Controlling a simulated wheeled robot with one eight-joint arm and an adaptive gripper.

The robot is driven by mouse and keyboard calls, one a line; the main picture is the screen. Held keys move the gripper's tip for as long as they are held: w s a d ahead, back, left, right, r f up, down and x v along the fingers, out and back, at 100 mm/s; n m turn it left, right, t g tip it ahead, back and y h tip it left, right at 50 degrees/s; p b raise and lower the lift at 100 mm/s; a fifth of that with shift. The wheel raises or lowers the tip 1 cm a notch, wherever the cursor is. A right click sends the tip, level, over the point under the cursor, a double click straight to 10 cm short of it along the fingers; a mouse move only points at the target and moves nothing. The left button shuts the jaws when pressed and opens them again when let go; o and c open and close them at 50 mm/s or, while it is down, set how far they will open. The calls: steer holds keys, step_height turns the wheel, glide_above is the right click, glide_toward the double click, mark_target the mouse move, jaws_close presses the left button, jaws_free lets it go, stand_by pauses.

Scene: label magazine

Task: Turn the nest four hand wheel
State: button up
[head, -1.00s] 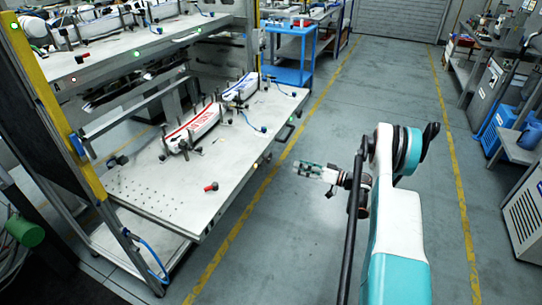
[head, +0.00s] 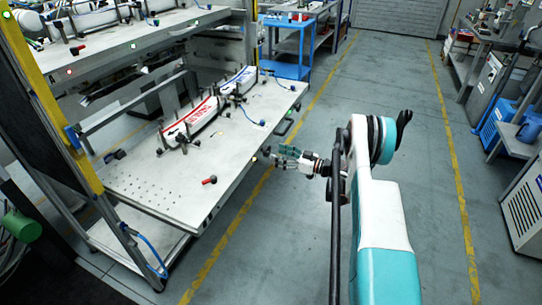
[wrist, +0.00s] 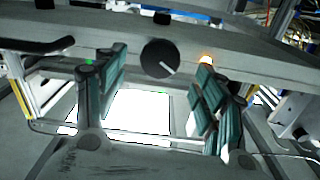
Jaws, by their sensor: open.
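My gripper (head: 283,152) is open and empty at the right edge of the lower white shelf (head: 150,192) in the head view. In the wrist view its two green-padded fingers (wrist: 160,78) stand apart, pointing at the shelf's front edge. A round black hand wheel (wrist: 160,58) with a pale line on its face sits on that edge. It appears between the fingertips, and I see no contact. An amber lamp (wrist: 205,60) glows right of it, and a green lamp (wrist: 90,62) shows left. No nest number is readable.
Red-striped (head: 195,120) and blue-striped (head: 239,80) parts lie in fixtures on the shelf. A black handle (wrist: 38,46) juts out at the left in the wrist view. A blue cart (head: 288,45) stands farther back. The aisle floor (head: 400,80) is clear.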

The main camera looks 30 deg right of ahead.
mark_target(269, 151)
steer(key=shift+b+x, duration=0.5)
steer(key=shift+x, duration=1.65)
steer(key=c, duration=1.1)
